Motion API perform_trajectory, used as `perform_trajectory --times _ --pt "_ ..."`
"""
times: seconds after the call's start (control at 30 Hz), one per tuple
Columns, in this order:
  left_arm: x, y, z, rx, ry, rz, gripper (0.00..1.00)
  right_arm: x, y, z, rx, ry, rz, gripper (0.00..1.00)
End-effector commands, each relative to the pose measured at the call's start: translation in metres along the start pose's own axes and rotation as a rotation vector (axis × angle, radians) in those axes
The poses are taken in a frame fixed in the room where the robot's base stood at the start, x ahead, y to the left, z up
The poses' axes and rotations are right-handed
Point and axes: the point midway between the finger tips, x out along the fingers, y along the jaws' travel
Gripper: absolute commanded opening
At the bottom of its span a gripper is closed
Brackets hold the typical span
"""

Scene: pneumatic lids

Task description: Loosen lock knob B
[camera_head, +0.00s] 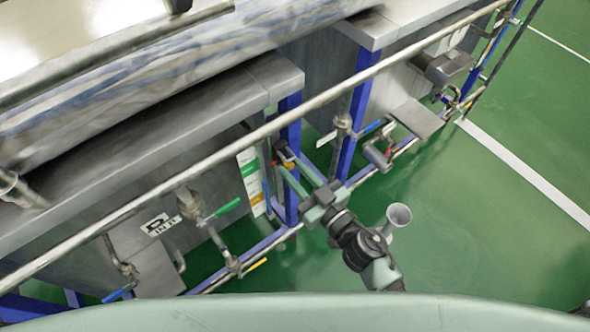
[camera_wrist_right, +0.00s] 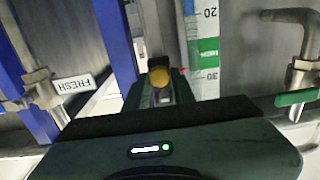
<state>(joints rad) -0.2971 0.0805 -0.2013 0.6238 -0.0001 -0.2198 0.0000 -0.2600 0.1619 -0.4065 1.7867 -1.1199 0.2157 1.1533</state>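My right gripper (camera_head: 286,163) reaches from the lower right to the blue frame post, its two greenish fingers parallel with a gap between them. A small yellow-orange knob (camera_wrist_right: 160,76) with a dark base shows straight ahead of the gripper in the wrist view. In the head view, a small yellow-orange part shows at the fingertips, partly hidden by them. Whether the fingers press on the knob cannot be told. No letter is readable on the knob. My left gripper is not in view.
A long metal rail (camera_head: 230,140) runs above the gripper. A green-handled valve (camera_head: 226,208) is to its left. Green floor is open at right.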

Motion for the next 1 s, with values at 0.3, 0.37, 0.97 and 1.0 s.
perform_trajectory --times 0.3,0.37,0.97,1.0 --pt "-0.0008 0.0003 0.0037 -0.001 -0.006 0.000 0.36 -0.0001 0.0000 -0.0003 -0.039 0.000 0.000 0.00" --pt "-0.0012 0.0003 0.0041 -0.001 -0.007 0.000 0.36 -0.0001 0.0000 -0.0004 -0.064 0.000 0.000 0.00" --pt "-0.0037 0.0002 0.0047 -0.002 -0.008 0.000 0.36 0.0000 -0.0015 0.0004 -0.564 0.000 -0.001 0.00" --pt "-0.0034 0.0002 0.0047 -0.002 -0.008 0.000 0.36 0.0000 -0.0015 0.0005 -0.602 0.000 -0.001 0.00"
